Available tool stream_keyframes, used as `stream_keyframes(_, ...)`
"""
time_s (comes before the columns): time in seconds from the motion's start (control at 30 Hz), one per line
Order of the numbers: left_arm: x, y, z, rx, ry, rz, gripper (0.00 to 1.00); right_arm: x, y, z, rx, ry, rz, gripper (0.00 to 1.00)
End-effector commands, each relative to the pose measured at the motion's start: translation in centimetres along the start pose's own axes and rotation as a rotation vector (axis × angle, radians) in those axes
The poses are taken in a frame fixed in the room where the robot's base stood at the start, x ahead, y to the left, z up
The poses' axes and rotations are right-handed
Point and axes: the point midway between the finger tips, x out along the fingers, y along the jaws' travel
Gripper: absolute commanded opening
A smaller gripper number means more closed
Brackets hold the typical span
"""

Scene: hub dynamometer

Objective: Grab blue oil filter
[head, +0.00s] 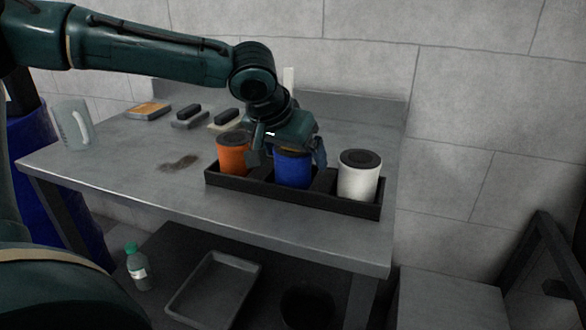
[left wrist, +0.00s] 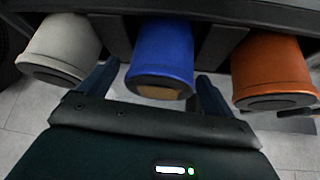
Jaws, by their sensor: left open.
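The blue oil filter (head: 293,170) stands upright in the middle of a black tray (head: 300,200) on the metal workbench, between an orange filter (head: 233,153) and a white filter (head: 358,176). My left gripper (head: 291,158) is over the blue filter with its fingers pointing down, one on either side of the filter's upper part. In the left wrist view the blue filter (left wrist: 161,55) lies between the two open fingertips (left wrist: 155,82), with visible gaps. The orange filter (left wrist: 270,72) and the white filter (left wrist: 62,48) are outside the fingers. My right gripper is not in view.
A grey mug (head: 72,125) stands at the bench's left end. Dark blocks (head: 190,117) and an orange-topped item (head: 148,110) lie toward the back. A dark stain (head: 179,162) marks the bench. A green-capped bottle (head: 137,268) and a metal pan (head: 213,288) are on the lower level.

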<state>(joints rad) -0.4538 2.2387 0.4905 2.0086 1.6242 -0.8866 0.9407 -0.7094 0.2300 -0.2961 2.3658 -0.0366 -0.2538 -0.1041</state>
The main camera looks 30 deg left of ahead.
Motion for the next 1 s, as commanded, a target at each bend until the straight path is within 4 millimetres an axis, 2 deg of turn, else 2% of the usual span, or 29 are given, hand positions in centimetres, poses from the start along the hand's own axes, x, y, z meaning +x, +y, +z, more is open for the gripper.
stream_keyframes(0.07,-0.04,0.00,-0.02,0.000,0.000,0.000,0.87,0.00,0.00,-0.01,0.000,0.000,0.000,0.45)
stream_keyframes(0.73,-0.05,-0.02,0.00,0.000,0.000,0.000,0.33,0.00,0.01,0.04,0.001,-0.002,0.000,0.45)
stream_keyframes(1.0,-0.23,-0.01,-0.18,0.000,0.003,0.000,0.33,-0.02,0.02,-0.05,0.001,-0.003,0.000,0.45)
